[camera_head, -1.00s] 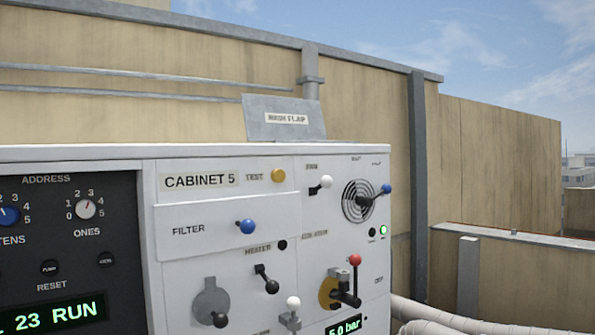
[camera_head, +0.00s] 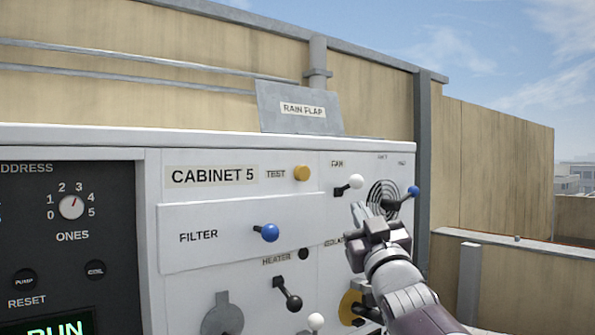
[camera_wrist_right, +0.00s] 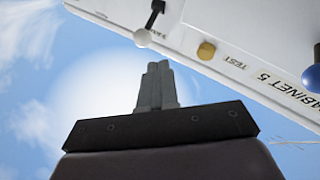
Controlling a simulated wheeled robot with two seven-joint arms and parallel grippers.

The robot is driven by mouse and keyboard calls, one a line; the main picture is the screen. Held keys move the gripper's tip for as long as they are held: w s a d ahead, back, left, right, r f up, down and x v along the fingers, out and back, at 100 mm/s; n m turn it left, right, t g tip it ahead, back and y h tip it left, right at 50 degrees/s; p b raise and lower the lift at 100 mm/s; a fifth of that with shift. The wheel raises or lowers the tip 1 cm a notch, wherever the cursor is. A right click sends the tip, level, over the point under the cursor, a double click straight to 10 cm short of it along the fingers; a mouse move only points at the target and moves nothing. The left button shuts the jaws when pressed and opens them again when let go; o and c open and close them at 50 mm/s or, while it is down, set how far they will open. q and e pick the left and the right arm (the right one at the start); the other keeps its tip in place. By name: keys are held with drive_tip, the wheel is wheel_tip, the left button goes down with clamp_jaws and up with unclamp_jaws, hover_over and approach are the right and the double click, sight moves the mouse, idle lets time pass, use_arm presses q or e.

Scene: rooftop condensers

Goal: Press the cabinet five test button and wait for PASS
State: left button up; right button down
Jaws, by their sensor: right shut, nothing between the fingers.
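The yellow test button (camera_head: 302,173) sits on the white panel of cabinet five, just right of the TEST label. The CABINET 5 label (camera_head: 212,176) is to its left. My right gripper (camera_head: 358,210) is in front of the panel, below and to the right of the button, apart from it in the picture. In the right wrist view the gripper (camera_wrist_right: 157,68) is shut and empty, its fingertips below and left of the yellow button (camera_wrist_right: 206,50). No PASS reading is visible. My left gripper is not in view.
Close by are the white-knobbed fan lever (camera_head: 356,182), the blue-knobbed lever (camera_head: 413,191) and the blue filter knob (camera_head: 269,232). A grey rain flap (camera_head: 300,108) stands on top of the cabinet. A dark address panel (camera_head: 70,245) is at the left.

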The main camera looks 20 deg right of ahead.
sight(302, 173)
drive_tip(key=shift+s+a+r+n+t+y, duration=1.45)
drive_tip(key=shift+r+y, duration=0.35)
drive_tip(key=shift+r, duration=1.4)
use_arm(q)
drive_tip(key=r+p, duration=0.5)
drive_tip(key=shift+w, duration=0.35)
use_arm(e)
drive_tip(key=w+a, duration=0.3)
drive_tip(key=w, duration=0.6)
drive_tip(key=shift+f, duration=0.1)
drive_tip(key=shift+w+a, duration=0.1)
drive_tip(key=shift+w, duration=0.25)
